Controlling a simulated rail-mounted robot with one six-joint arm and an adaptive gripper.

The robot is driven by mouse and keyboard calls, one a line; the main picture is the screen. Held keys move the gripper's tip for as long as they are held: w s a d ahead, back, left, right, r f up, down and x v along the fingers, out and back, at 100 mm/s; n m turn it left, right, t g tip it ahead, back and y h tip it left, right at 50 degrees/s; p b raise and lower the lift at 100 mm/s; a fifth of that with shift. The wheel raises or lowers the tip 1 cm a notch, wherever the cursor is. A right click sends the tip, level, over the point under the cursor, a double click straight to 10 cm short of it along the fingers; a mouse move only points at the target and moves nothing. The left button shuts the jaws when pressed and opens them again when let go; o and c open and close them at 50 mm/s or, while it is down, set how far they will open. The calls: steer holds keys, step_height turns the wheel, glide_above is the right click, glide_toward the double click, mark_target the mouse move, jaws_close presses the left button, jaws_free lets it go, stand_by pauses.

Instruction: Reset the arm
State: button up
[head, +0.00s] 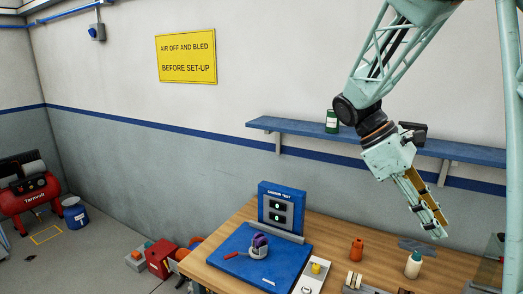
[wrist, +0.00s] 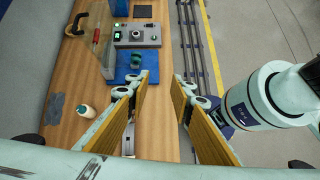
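My gripper (head: 432,234) hangs on my arm at the right of the head view, angled down above the right part of the wooden workbench (head: 228,238). It is clear of the bench top. In the wrist view my gripper (wrist: 160,82) shows two fingers with yellow ribbed pads, set well apart. Nothing is held between them. Through the gap I see the bench edge and dark rails on the floor.
A blue panel (head: 281,209) and blue mat (head: 260,258) with a purple-topped object are further left.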

steer(key=s+a+f+m+t+y+b, duration=0.2)
steer(key=s+a+m+t+y+b, duration=0.1)
steer(key=s+a, duration=0.7)
steer(key=s+a+f+m+t+y+b, duration=0.2)
steer(key=s+a+m+t+b, duration=0.3)
steer(key=s+a, duration=0.6)
steer(key=shift+s+f+m+t+y+b, duration=0.45)
steer(key=shift+s+m+y, duration=0.5)
steer(key=shift+s, duration=0.75)
steer(key=shift+r, duration=0.2)
steer(key=shift+f, duration=0.15)
step_height(320, 180, down, 13)
steer(key=b, duration=1.3)
steer(key=shift+d, duration=0.1)
stand_by(0.4)
